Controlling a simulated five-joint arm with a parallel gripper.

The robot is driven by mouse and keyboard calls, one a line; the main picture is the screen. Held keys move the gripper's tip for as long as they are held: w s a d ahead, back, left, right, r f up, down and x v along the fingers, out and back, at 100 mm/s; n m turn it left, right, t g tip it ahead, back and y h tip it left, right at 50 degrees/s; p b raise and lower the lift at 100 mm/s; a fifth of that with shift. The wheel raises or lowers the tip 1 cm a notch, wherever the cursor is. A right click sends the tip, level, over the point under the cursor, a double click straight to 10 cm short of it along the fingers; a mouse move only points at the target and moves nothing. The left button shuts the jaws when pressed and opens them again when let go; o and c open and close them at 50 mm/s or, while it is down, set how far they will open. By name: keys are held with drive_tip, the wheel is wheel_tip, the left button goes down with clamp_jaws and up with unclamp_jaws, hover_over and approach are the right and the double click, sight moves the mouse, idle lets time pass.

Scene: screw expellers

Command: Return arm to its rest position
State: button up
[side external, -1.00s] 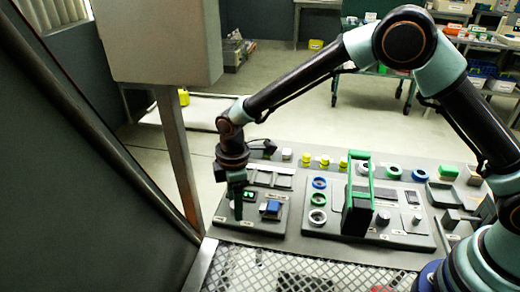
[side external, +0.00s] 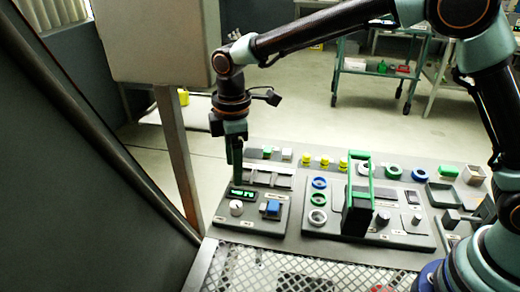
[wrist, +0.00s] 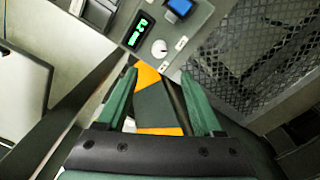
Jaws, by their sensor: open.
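My gripper (side external: 237,165) points down above the left rear part of the work panel in the side view, near the green-lit display (side external: 242,192). In the wrist view its two green fingers (wrist: 160,97) stand apart with nothing held between them. The display also shows in the wrist view (wrist: 138,32), beyond the left fingertip, with a white knob (wrist: 159,48) and a blue button (wrist: 179,6) close by. In the side view the white knob (side external: 236,208) and blue button (side external: 272,208) are uncovered.
A green-framed block (side external: 358,200) stands upright mid-panel. Blue, green and white rings (side external: 318,199) and yellow pieces (side external: 325,161) sit around it. A grey post (side external: 177,155) under a large box (side external: 155,40) stands left of my arm. A metal grating (side external: 290,272) lies in front.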

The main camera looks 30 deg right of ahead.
drive_tip(key=shift+r, duration=0.35)
drive_tip(key=s+d+r+m+t, duration=0.1)
drive_tip(key=s+d+r+m, duration=0.15)
drive_tip(key=d+r, duration=0.3)
drive_tip(key=s+d+r+m+t, duration=0.1)
drive_tip(key=s+d+r+m, duration=0.1)
drive_tip(key=d+r+m, duration=0.35)
drive_tip(key=s+d+f+m+t, duration=0.1)
drive_tip(key=s+d+m+t, duration=0.2)
drive_tip(key=s+d+m, duration=0.4)
drive_tip(key=s+d, duration=0.3)
drive_tip(key=d, duration=0.2)
drive_tip(key=shift+s, duration=0.2)
